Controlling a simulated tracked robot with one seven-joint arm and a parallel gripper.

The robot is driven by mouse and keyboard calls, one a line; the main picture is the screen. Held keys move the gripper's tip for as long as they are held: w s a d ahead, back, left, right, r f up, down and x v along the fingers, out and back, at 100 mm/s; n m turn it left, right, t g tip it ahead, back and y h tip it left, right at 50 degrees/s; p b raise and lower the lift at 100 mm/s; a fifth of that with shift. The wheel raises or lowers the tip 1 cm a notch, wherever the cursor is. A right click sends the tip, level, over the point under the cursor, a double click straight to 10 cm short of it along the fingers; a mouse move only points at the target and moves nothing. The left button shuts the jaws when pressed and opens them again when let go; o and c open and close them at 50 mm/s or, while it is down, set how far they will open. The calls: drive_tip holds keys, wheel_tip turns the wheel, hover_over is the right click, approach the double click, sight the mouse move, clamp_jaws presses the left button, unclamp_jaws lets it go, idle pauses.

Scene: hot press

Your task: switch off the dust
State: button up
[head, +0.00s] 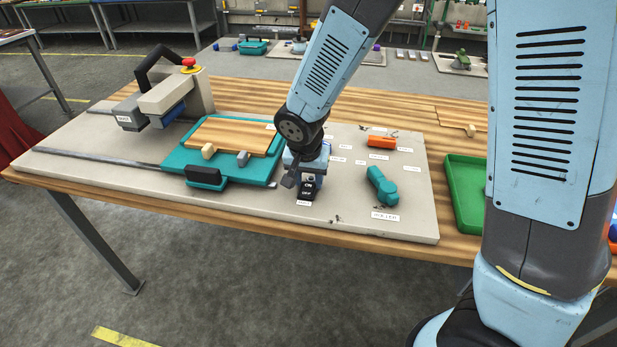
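A small black rocker switch (308,188) with white lettering stands near the front edge of the grey board (265,207). A small white label (304,203) lies in front of it, too small to read surely. My gripper (292,180) points down just left of and behind the switch, very close to it. I cannot tell whether it touches the switch. Its fingers are small and partly hidden by my wrist, so I cannot tell whether it is open or shut. The switch's position is not clear.
A teal tray (176,160) with a wooden board and a dark handle lies left of my gripper. A press with a red button (188,64) stands farther left. A teal roller handle (382,187) and an orange block (382,142) lie right. A green tray (461,196) is beyond.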

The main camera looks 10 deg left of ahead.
sight(306, 196)
drive_tip(key=shift+o, duration=1.1)
drive_tip(key=shift+r, duration=0.1)
drive_tip(key=v, duration=1.3)
drive_tip(key=shift+r, duration=0.3)
drive_tip(key=shift+d, duration=0.1)
